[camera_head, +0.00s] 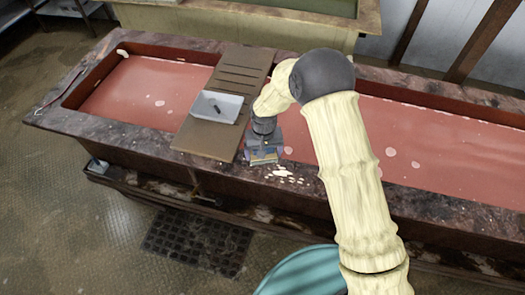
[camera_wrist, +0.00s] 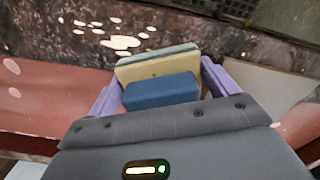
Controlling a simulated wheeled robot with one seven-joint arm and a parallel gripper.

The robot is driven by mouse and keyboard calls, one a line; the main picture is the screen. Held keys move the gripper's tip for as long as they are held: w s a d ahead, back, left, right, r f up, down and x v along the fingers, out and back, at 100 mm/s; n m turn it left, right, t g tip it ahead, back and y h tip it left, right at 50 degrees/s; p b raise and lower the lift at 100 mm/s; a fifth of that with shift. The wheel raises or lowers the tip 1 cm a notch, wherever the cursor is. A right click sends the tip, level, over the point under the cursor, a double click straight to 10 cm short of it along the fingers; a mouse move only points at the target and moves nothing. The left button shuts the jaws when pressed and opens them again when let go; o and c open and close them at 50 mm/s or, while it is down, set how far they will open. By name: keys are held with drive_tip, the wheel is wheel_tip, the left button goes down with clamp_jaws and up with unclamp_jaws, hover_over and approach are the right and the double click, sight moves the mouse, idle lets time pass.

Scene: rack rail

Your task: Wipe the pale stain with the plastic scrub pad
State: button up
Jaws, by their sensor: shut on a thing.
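The scrub pad (camera_wrist: 155,72) is a block with a pale yellow body, a grey-green layer on its far side and a blue part nearer me. My gripper (camera_wrist: 162,84) is shut on it, with a purple finger at each side. In the head view my gripper (camera_head: 264,153) points down over the front rim of the long basin. The pale stain (camera_head: 283,176) is a cluster of whitish blotches on that dark rim, just right of and in front of the pad. It also shows in the wrist view (camera_wrist: 121,42), just beyond the pad. Whether the pad touches the rim is unclear.
The long basin (camera_head: 75,118) holds reddish liquid with pale spots. A brown slotted board (camera_head: 203,140) spans it left of my gripper, bearing a white tray (camera_head: 217,106) with a small dark item. A dark floor grate (camera_head: 198,242) lies in front. The rim right of the stain is clear.

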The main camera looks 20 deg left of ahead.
idle(0.4)
drive_tip(key=b, duration=0.3)
drive_tip(key=shift+f, duration=0.35)
drive_tip(key=shift+b, duration=0.9)
drive_tip(key=shift+s+r, duration=0.15)
drive_tip(key=shift+r, duration=0.15)
drive_tip(key=shift+f, duration=0.15)
